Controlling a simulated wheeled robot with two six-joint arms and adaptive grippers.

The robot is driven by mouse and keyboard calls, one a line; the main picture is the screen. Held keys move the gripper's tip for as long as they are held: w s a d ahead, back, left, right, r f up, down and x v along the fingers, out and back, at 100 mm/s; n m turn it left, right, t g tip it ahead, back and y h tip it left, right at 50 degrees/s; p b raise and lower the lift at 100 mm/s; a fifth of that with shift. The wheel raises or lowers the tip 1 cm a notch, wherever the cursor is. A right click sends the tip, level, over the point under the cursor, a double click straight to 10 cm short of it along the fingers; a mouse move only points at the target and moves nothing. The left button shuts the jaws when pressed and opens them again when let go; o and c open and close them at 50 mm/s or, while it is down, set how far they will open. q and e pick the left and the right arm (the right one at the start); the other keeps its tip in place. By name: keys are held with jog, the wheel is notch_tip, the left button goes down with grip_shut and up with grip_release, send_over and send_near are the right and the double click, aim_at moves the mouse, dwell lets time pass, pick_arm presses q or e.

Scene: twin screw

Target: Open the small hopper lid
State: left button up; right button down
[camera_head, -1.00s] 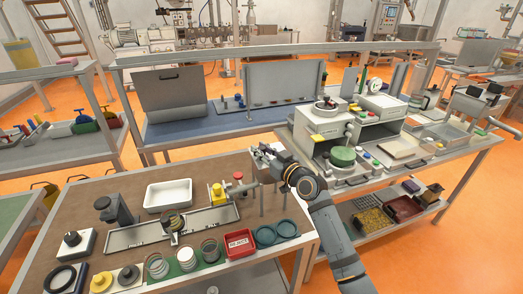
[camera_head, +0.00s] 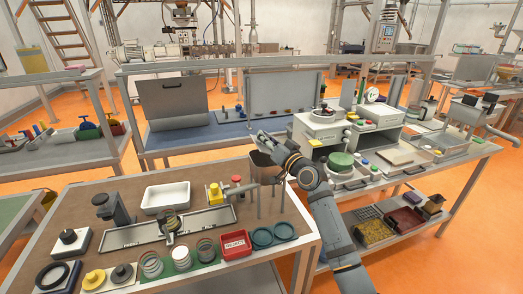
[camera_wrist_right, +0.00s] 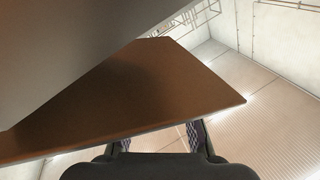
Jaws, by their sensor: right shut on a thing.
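The small hopper (camera_head: 264,172) stands at the right end of the brown workbench, on thin legs. My right gripper (camera_head: 264,138) is above its top, with the arm coming in from the lower right. In the right wrist view, my right gripper (camera_wrist_right: 160,138) has its fingers on either side of the edge of a brown flat plate (camera_wrist_right: 140,90), which looks like the small hopper lid. The gripper is shut on it. A grey surface covers the upper left of that view. The lid is too small in the head view to tell its exact angle. My left gripper does not show.
A yellow part (camera_head: 215,192) and a red-topped part (camera_head: 237,185) stand left of the hopper. A red tray (camera_head: 236,243) and teal rings (camera_head: 272,234) lie in front. A white tray (camera_head: 166,196) is farther left. A machine bench (camera_head: 400,185) stands to the right.

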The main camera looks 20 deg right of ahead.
jog(key=d+m, duration=0.1)
jog(key=d+m+h, duration=0.1)
jog(key=m, duration=0.1)
jog(key=shift+r+t, duration=0.35)
jog(key=shift+t, duration=0.05)
jog(key=d+m, duration=0.1)
jog(key=m, duration=0.1)
jog(key=d+r+m+t+h+p, duration=0.1)
jog(key=m, duration=0.2)
jog(key=shift+d+r, duration=0.1)
jog(key=shift+d, duration=0.3)
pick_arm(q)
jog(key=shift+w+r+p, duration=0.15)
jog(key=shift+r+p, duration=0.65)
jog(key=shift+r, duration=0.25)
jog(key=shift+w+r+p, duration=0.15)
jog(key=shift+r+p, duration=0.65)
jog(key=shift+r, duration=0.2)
pick_arm(e)
jog(key=d+m+h, duration=0.4)
jog(key=d+m, duration=0.2)
jog(key=m, duration=0.3)
jog(key=shift+f+m+t, duration=0.3)
jog(key=shift+f+t, duration=0.05)
jog(key=shift+t, duration=0.05)
